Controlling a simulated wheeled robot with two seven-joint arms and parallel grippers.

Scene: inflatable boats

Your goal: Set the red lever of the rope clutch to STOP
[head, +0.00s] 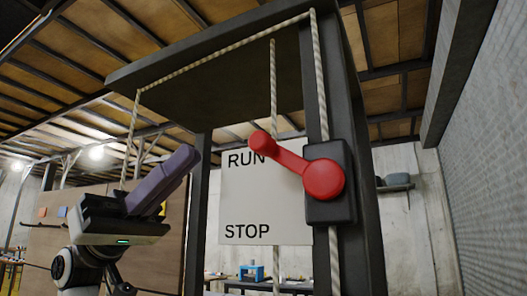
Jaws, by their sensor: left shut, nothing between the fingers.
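The red lever (283,156) is on the rope clutch (342,205), a dark block on the right post of a dark frame. The lever points up and left from its round red hub, and its knob end lies at the word RUN. A white sign (240,208) behind it reads RUN at the top and STOP at the bottom. My left gripper (189,157) is at the left, shut and empty, its purple-grey fingers pointing up and right. It is left of the lever knob and apart from it in the picture. My right gripper is not in view.
A striped rope (320,90) passes down along the post behind the clutch. The dark frame (198,200) has a second post between my gripper and the sign. A work table with a blue object (252,272) stands in the background.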

